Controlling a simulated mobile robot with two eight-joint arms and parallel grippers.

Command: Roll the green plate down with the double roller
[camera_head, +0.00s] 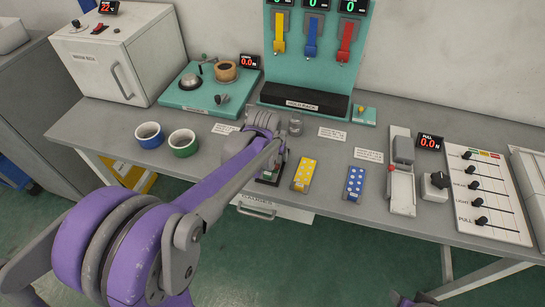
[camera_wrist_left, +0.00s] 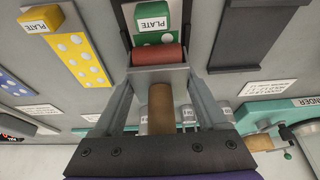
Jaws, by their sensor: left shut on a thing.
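The green plate (camera_wrist_left: 152,38) lies on a dark base at the top centre of the left wrist view, with white dots and a raised block labelled PLATE at its far end. In the head view my left arm hides most of the plate and the roller. A part of my right arm shows at the bottom edge.
A yellow dotted plate (camera_head: 304,174) and a blue dotted plate (camera_head: 354,183) lie to the right of my left gripper. A teal rack (camera_head: 314,60) stands behind. A slider panel (camera_head: 487,197) lies far right.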

